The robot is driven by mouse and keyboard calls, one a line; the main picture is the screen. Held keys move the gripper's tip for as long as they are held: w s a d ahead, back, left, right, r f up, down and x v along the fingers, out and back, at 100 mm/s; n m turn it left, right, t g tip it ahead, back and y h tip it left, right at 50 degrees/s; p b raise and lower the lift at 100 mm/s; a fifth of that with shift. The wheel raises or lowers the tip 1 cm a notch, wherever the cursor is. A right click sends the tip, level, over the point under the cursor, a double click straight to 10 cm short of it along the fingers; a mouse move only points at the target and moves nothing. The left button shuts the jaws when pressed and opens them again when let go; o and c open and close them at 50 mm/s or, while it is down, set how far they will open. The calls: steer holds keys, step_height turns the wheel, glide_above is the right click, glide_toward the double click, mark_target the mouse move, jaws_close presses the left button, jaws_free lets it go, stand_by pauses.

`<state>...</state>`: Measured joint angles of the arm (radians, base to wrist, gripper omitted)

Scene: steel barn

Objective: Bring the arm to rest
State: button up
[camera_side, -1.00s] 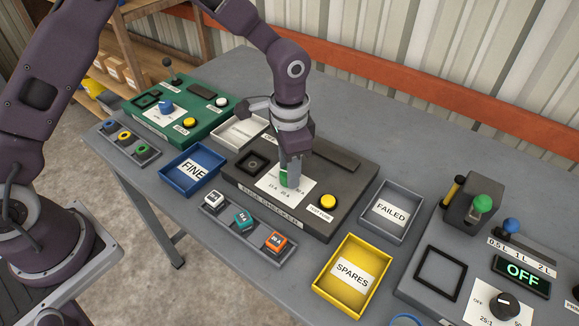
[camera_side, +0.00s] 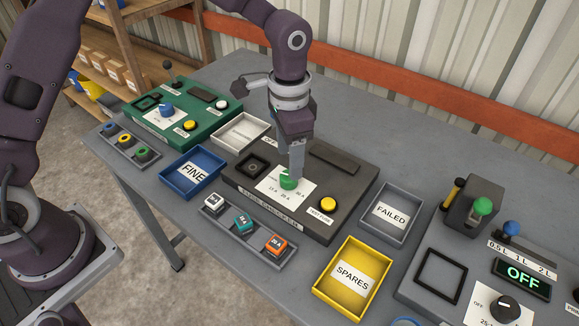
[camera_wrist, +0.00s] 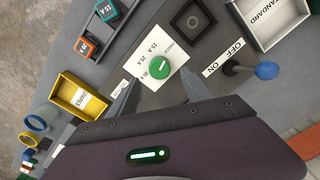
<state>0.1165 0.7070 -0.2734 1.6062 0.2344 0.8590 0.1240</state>
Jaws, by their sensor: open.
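My gripper (camera_side: 296,165) points down over the dark fuse checker box (camera_side: 335,222), just above its green knob (camera_side: 288,183). In the wrist view the gripper (camera_wrist: 158,95) is open, its two fingers apart. The green knob (camera_wrist: 159,67) lies ahead of and between the fingertips there, with its white line visible. I cannot tell whether a finger touches the knob. The knob sits on a white dial label (camera_wrist: 155,47).
A tray with several fuses (camera_side: 248,238) stands in front of the box. The blue FINE tray (camera_side: 165,182), grey FAILED tray (camera_side: 370,226) and yellow SPARES tray (camera_side: 318,287) lie around it. In the wrist view a blue-tipped lever (camera_wrist: 266,70) stands right of the knob.

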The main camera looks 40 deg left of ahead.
step_height(320, 180, up, 2)
steer(key=shift+r, duration=0.2)
steer(key=s+a+r+n+t, duration=0.1)
steer(key=s+a+r, duration=0.3)
steer(key=r, duration=0.2)
steer(key=s+a+r+n+t, duration=0.2)
steer(key=s+a+r, duration=0.1)
steer(key=s+r, duration=0.3)
steer(key=s+a+r+n+t, duration=0.1)
steer(key=s+a+n, duration=0.1)
steer(key=s, duration=0.5)
steer(key=s+a+r+n+t, duration=0.1)
steer(key=s+a+r+n, duration=0.1)
steer(key=s, duration=0.6)
steer(key=shift+a+t, duration=0.3)
steer(key=shift+a, duration=0.1)
